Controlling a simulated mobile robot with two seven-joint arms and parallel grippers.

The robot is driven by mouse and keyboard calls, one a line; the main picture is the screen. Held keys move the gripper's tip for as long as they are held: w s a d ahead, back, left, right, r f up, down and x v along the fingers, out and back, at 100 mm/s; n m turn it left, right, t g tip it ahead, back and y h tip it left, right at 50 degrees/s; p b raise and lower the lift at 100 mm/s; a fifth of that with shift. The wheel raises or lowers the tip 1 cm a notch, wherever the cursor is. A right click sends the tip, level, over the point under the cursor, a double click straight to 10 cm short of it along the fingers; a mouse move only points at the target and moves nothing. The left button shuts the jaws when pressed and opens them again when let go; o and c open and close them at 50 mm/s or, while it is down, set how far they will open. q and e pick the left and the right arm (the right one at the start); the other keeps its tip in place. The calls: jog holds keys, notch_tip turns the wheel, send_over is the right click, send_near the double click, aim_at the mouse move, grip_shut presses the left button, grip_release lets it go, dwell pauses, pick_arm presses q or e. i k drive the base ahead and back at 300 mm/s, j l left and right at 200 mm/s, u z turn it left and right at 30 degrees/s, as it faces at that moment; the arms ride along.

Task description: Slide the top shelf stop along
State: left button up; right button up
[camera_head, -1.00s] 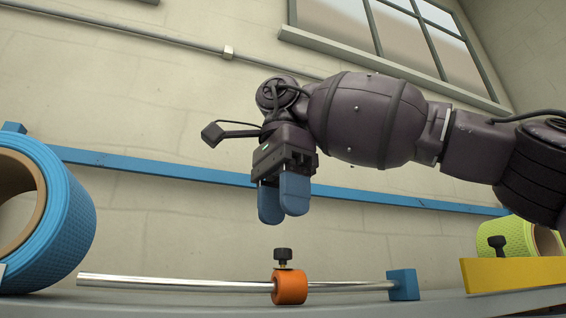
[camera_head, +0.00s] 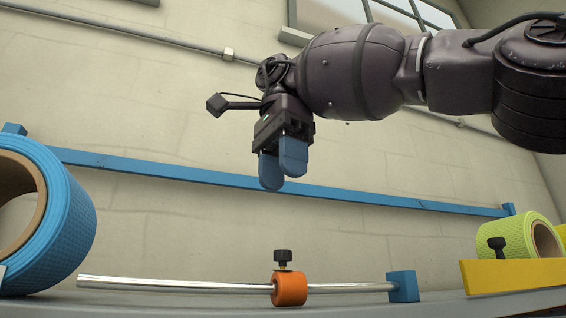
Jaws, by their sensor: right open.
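The orange shelf stop (camera_head: 290,289) sits around a shiny metal rod (camera_head: 180,285), right of the rod's middle. A black knob (camera_head: 283,257) stands upright on top of it. The rod's right end meets a blue block (camera_head: 403,286) on the shelf. My right gripper (camera_head: 283,178) hangs above the stop with its blue fingers pointing down, open and empty. A clear gap lies between the fingertips and the knob. My left gripper is not in view.
A large blue roll (camera_head: 72,225) stands at the left. A yellow-green roll (camera_head: 512,235) with a black knob stands at the right behind a yellow bar (camera_head: 515,275). A blue rail (camera_head: 200,175) runs behind. The grey shelf (camera_head: 445,305) is otherwise clear around the rod.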

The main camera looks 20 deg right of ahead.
aim_at(292, 288)
jog(key=k, duration=1)
